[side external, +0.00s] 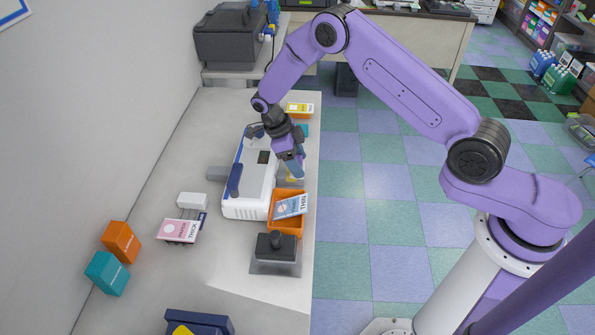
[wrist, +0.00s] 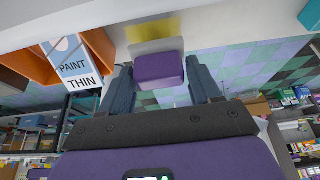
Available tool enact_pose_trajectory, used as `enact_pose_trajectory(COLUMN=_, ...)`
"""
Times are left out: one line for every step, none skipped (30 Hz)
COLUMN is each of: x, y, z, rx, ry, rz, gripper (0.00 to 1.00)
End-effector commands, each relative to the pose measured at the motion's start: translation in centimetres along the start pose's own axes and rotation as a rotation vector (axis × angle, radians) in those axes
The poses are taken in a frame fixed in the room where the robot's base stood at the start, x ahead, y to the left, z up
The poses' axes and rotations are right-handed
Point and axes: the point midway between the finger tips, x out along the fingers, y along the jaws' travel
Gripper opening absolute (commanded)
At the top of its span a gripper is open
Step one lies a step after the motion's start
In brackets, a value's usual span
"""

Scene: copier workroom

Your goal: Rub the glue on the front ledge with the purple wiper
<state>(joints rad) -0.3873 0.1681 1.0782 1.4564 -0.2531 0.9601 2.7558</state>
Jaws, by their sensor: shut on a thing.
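My gripper (side external: 296,170) is shut on the purple wiper, a rounded block (wrist: 158,70) between its two blue-grey fingers in the wrist view. In the side view the fingers point down at the front side of the white machine (side external: 246,205), and the wiper is hidden. A yellow glue patch (wrist: 155,27) shows on the pale front ledge in the wrist view, just beyond the wiper. A pale strip lies between patch and wiper. I cannot tell whether the wiper touches the ledge.
An orange tray (side external: 285,228) with a blue-and-white "THIN" box (side external: 288,207) stands close beside my gripper. A black-handled block (side external: 275,247) stands nearer the camera. A yellow-topped box (side external: 300,108) in an orange tray lies behind. The counter's right edge is close.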

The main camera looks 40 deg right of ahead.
Motion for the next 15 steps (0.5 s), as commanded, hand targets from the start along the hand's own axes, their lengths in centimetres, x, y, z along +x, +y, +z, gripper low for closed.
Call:
enact_pose_trajectory(x=0.0, y=0.0, z=0.0, rx=0.0, ry=0.0, rz=0.0, gripper=0.38)
enact_pose_trajectory(x=0.01, y=0.0, z=0.0, rx=0.0, ry=0.0, rz=0.0, gripper=0.38)
enact_pose_trajectory(x=0.04, y=0.0, z=0.01, rx=0.0, ry=0.0, rz=0.0, gripper=0.38)
enact_pose_trajectory(x=0.08, y=0.01, z=0.03, rx=0.0, ry=0.0, rz=0.0, gripper=0.38)
enact_pose_trajectory(x=0.12, y=0.01, z=0.05, rx=0.0, ry=0.0, rz=0.0, gripper=0.38)
enact_pose_trajectory(x=0.19, y=0.0, z=0.07, rx=0.0, ry=0.0, rz=0.0, gripper=0.38)
enact_pose_trajectory(x=0.24, y=0.0, z=0.09, rx=0.0, ry=0.001, rz=0.0, gripper=0.38)
enact_pose_trajectory(x=0.29, y=0.0, z=0.11, rx=0.0, ry=0.001, rz=0.0, gripper=0.38)
enact_pose_trajectory(x=0.36, y=0.01, z=0.14, rx=0.0, ry=0.001, rz=0.0, gripper=0.38)
enact_pose_trajectory(x=0.41, y=0.01, z=0.16, rx=0.0, ry=0.001, rz=0.0, gripper=0.38)
enact_pose_trajectory(x=0.46, y=0.0, z=0.18, rx=0.0, ry=0.001, rz=0.0, gripper=0.38)
enact_pose_trajectory(x=0.52, y=0.0, z=0.21, rx=0.0, ry=0.001, rz=0.0, gripper=0.38)
enact_pose_trajectory(x=0.57, y=0.0, z=0.23, rx=0.0, ry=0.001, rz=0.0, gripper=0.38)
enact_pose_trajectory(x=0.61, y=0.0, z=0.25, rx=0.0, ry=0.001, rz=0.0, gripper=0.38)
enact_pose_trajectory(x=0.67, y=0.0, z=0.28, rx=0.0, ry=0.001, rz=0.0, gripper=0.38)
